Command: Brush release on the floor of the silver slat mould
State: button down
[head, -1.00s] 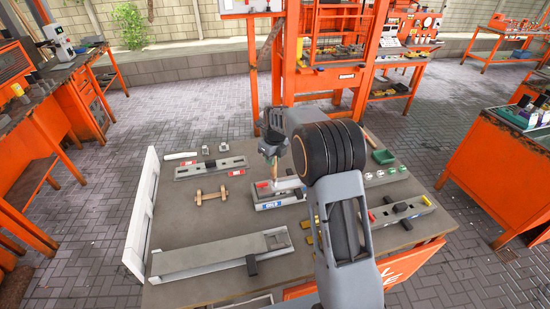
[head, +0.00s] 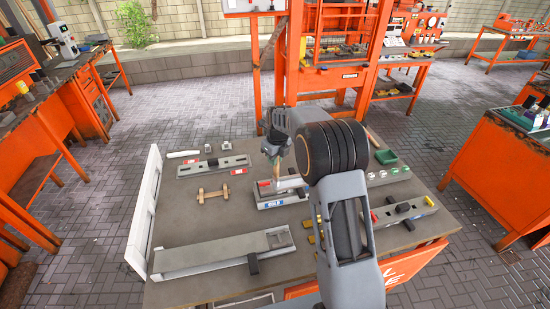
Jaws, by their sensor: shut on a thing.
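My gripper (head: 275,152) is shut on an upright brush, whose light wooden handle (head: 273,175) shows below the jaws. The brush is over the left part of a short grey mould (head: 272,205) with red and blue-white labels, near the middle of the table. The bristles are too small to make out, so I cannot tell whether they touch the mould floor. A long grey mould (head: 205,258) lies at the front left, and a narrower grey one (head: 205,168) with red labels lies at the back left. I cannot read which is the silver slat mould.
A wooden dumbbell-shaped piece (head: 213,193) lies left of the short mould. A green tray (head: 386,157), several small jars and another grey mould (head: 404,215) stand at the right. A white panel (head: 146,212) edges the table's left side. The table is clear between the front and middle moulds.

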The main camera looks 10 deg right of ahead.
jog(key=shift+f+b, duration=0.3)
jog(key=shift+f, duration=0.2)
dwell(0.3)
jog(key=d, duration=0.3)
jog(key=shift+d+r, duration=0.15)
jog(key=shift+d, duration=0.2)
jog(key=d+p, duration=0.1)
jog(key=d, duration=0.9)
jog(key=shift+p, duration=0.4)
dwell(1.1)
jog(key=shift+d, duration=0.2)
jog(key=shift+d+p, duration=0.35)
jog(key=shift+d, duration=1.15)
